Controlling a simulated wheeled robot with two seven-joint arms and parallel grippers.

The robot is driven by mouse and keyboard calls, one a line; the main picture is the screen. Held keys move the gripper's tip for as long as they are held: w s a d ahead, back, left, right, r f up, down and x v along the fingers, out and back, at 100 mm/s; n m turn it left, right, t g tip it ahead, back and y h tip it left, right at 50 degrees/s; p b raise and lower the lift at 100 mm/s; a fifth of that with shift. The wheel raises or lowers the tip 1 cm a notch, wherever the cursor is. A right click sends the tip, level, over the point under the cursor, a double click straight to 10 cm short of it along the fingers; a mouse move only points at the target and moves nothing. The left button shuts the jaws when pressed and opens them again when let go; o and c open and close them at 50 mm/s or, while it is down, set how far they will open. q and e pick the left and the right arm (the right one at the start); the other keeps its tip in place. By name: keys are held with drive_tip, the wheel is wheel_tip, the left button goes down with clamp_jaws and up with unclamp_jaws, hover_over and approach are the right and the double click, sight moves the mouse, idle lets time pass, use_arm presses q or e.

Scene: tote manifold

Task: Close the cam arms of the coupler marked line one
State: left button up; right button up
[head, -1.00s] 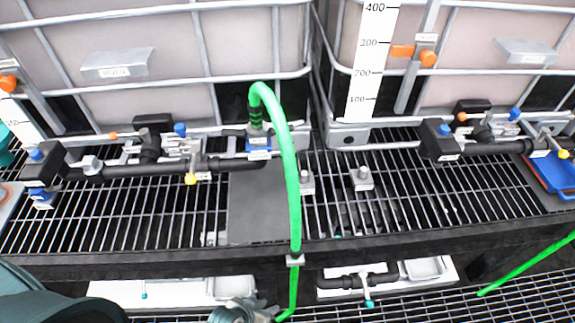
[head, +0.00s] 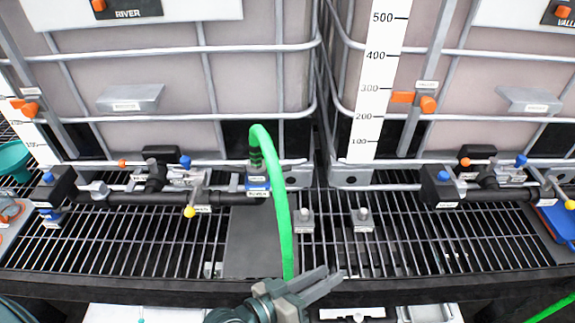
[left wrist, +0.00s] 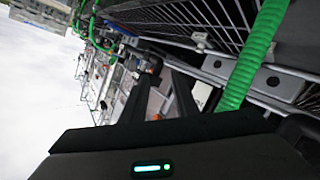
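The green hose (head: 277,205) arches down onto a coupler (head: 257,180) with a blue base and small labels at the end of the black manifold pipe. The label text is too small to read, so I cannot tell whether it is line one. Its cam arms are not clear enough to tell their position. My left gripper (head: 334,275) is in front of the rack edge, below and to the right of the coupler, apart from it. Its fingers are parted and empty. In the left wrist view, the fingers (left wrist: 160,95) show a gap, with the hose (left wrist: 255,55) to their right. My right gripper is not in view.
Two caged totes stand behind the grating (head: 110,240). A yellow-tipped valve handle (head: 189,211) is left of the coupler. Two small grey posts (head: 303,220) stand right of the hose. Another black manifold (head: 490,193) is at the right.

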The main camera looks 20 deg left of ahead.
use_arm(q)
drive_tip(key=w+a+r+n+t+y, duration=0.2)
drive_tip(key=w+r+n+t, duration=0.1)
drive_tip(key=r+n+t, duration=0.4)
drive_tip(key=w+a+r+n+t+y, duration=0.1)
drive_tip(key=w+r+n+t, duration=0.25)
drive_tip(key=r, duration=0.55)
drive_tip(key=w+a+f+n+g+y, duration=0.2)
drive_tip(key=a+f+n+g+y, duration=0.3)
drive_tip(key=n+y, duration=0.6)
wheel_tip(320, 180, down, 2)
drive_tip(key=a+n, duration=0.3)
drive_tip(key=n, duration=0.1)
drive_tip(key=shift+w+y, duration=0.4)
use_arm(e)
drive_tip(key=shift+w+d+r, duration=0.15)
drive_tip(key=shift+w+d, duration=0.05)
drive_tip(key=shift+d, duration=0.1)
